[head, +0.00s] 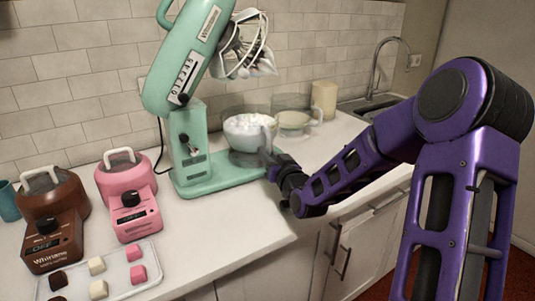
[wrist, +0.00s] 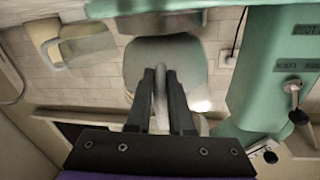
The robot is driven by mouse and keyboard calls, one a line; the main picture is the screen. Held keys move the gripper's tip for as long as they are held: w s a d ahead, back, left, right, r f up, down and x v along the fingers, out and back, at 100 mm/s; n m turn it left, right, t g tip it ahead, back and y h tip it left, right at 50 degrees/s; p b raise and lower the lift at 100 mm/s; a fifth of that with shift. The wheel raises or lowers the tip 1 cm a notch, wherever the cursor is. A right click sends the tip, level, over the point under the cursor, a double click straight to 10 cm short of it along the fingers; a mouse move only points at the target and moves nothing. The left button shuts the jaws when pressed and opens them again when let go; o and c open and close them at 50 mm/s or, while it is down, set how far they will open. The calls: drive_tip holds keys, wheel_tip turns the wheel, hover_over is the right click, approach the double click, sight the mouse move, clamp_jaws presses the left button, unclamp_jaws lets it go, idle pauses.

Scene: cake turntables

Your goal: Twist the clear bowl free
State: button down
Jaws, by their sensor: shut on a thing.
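The clear bowl (head: 243,137) stands upright on the base (head: 205,185) of the mint-green stand mixer (head: 190,135), with white, frothy contents inside. The mixer's head is tilted up, and its whisk (head: 247,55) hangs clear above the bowl. My gripper (head: 271,160) is at the bowl's right front side. In the wrist view, its two dark fingers (wrist: 160,78) are closed around the bowl's upright handle (wrist: 161,95), with the bowl (wrist: 190,55) right behind it. The joint between bowl and base is too small to make out.
A second glass bowl (head: 293,121) and a cream canister (head: 324,98) stand behind, right of the mixer. A sink tap (head: 378,65) is further right. Pink (head: 130,195) and brown (head: 52,225) appliances and a tray of cubes (head: 123,285) are at left. The counter's front middle is clear.

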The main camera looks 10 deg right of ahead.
drive_tip(key=shift+w+d+r+n+y, duration=0.1)
drive_tip(key=shift+w+d+n+y, duration=0.1)
drive_tip(key=shift+d+n+y, duration=0.35)
drive_tip(key=shift+d+g+y+p, duration=0.2)
drive_tip(key=shift+g+y+p, duration=0.1)
drive_tip(key=shift+y, duration=0.25)
drive_tip(key=shift+w, duration=0.1)
drive_tip(key=shift+w+d+n+g+y+p, duration=0.3)
drive_tip(key=shift+d+n+g+y+p, duration=0.25)
drive_tip(key=shift+n+y+p, duration=0.4)
drive_tip(key=shift+d, duration=0.1)
